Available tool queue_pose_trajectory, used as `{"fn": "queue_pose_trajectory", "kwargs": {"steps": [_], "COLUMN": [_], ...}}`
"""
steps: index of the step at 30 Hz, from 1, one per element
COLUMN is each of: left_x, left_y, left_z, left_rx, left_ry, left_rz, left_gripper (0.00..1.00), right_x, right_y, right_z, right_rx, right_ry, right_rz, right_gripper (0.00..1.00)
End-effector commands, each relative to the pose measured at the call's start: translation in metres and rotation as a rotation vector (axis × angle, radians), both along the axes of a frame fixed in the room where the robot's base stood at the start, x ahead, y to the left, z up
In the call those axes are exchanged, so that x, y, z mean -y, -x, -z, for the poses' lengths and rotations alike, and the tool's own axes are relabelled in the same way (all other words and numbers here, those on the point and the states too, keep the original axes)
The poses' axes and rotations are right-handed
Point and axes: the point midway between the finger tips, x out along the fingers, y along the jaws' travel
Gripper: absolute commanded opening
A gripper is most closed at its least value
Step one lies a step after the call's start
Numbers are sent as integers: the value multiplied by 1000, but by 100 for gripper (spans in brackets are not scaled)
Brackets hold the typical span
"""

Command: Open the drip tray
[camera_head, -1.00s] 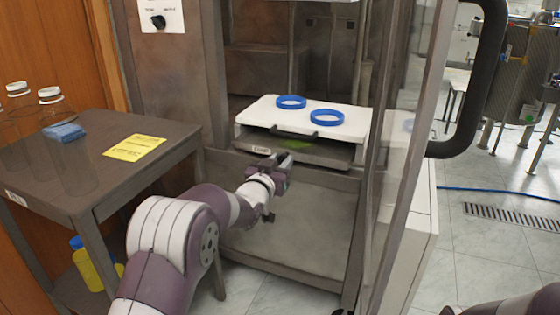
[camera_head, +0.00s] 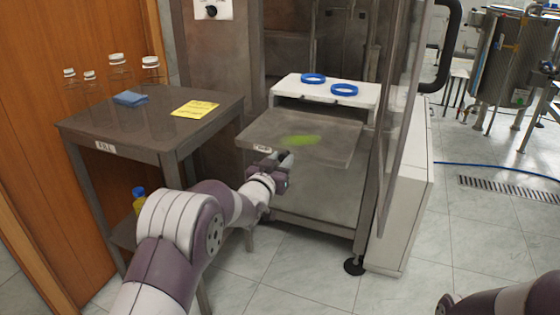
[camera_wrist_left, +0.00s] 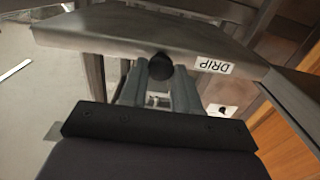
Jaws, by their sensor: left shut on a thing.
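The drip tray (camera_head: 335,151) is a flat grey metal tray, pulled out from under the white shelf, with a green patch (camera_head: 300,140) on it. Its front edge also shows in the left wrist view (camera_wrist_left: 120,38), with a white DRIP label (camera_wrist_left: 213,65) and a round black knob (camera_wrist_left: 160,66). My left gripper (camera_head: 285,160) is at the front edge of the tray, shut on the knob; in the wrist view its fingers (camera_wrist_left: 158,85) lie on either side of the knob. Part of my right arm shows at the lower right, but its gripper is out of view.
The white shelf (camera_head: 350,96) above holds two blue rings (camera_head: 313,78). A dark table (camera_head: 110,124) stands left with jars, a blue cloth (camera_head: 130,98) and a yellow note (camera_head: 195,109). A clear door (camera_head: 400,130) stands open on the right. Tiled floor in front is free.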

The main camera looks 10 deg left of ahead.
Motion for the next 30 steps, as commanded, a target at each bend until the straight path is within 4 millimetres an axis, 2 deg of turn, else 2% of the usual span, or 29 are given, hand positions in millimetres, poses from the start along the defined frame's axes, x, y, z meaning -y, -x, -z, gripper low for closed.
{"fn": "queue_pose_trajectory", "kwargs": {"steps": [7, 8, 9, 10, 18, 22, 26, 30], "left_x": [0, 0, 0, 0, 0, -2, -8, -15], "left_y": [0, 0, 0, 0, 0, 10, 39, 78], "left_z": [0, 0, 0, 0, -1, -4, -6, -6], "left_rx": [1, 1, 1, 1, 2, 2, -1, 0], "left_ry": [0, 0, 0, 0, 0, 0, 1, 0], "left_rz": [0, 0, 0, 0, 0, 0, -1, -1], "left_gripper": [0, 34, 47, 56, 56, 56, 56, 56], "right_x": [0, 0, 0, 0, 0, 0, 0, 0], "right_y": [0, 0, 0, 0, 0, 0, 0, 0], "right_z": [0, 0, 0, 0, 0, -6, -18, -31], "right_rx": [0, 0, 0, 0, 0, 0, 0, 0], "right_ry": [0, 0, 0, 0, 0, 0, 0, 0], "right_rz": [0, 0, 0, 0, 0, 0, 0, 0], "right_gripper": [43, 43, 43, 43, 43, 43, 43, 43]}}
